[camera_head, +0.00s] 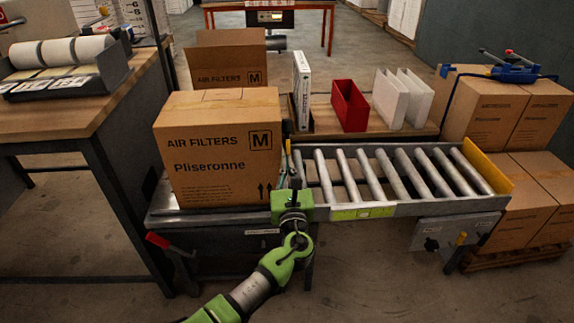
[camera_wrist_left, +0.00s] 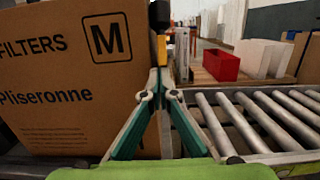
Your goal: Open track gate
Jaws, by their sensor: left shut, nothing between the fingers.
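The track gate (camera_wrist_left: 162,48) shows as a narrow upright part with a black top and a yellow section, between the carton and the rollers. In the head view its dark and yellow top (camera_head: 287,146) stands at the right edge of the carton. My left gripper (camera_head: 291,180) is just in front of the gate, at the near end of the gap. In the left wrist view its fingers (camera_wrist_left: 159,88) are closed together and empty, pointing at the gate. Whether they touch it I cannot tell. The lower gate is hidden behind the fingers. My right gripper is not in view.
A large air filter carton (camera_head: 217,150) stands on the metal platform left of the gate. The roller track (camera_head: 390,175) to the right is empty, with a yellow end stop (camera_head: 482,165).

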